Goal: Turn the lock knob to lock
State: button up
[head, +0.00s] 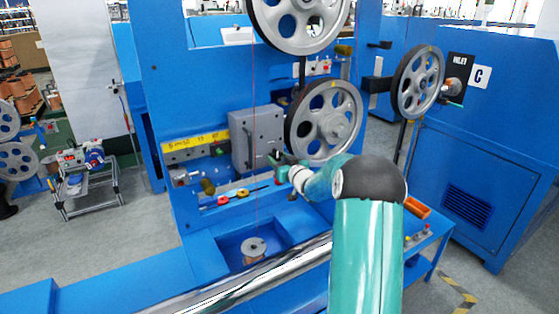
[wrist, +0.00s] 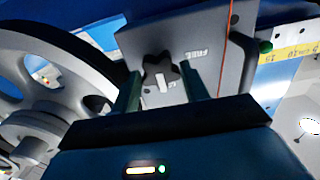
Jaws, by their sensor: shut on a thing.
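The lock knob (wrist: 160,67) is a black star-shaped knob with a white bar mark, on the face of a grey box (wrist: 214,32). The box shows in the head view (head: 257,138), on the blue machine frame. My gripper (head: 279,161) is at the box's lower right side. In the wrist view, the fingers of my gripper (wrist: 163,80) stand on both sides of the knob and are shut on it. The word FREE is printed upside down to the right of the knob; another label below it is partly hidden by a finger. In the head view the knob is hidden.
Large grey pulley wheels (head: 324,120) stand close to the right of the box. A yellow scale strip (head: 196,141) is to its left. A thin red wire (head: 254,90) runs down past the box to a spool (head: 254,248). A black lever (wrist: 243,45) sticks out beside the wire.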

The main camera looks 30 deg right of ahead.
jog(key=o, duration=1)
jog(key=shift+s, duration=0.15)
jog(key=s, duration=1.3)
jog(key=shift+s+a, duration=0.3)
jog(key=shift+a, duration=0.05)
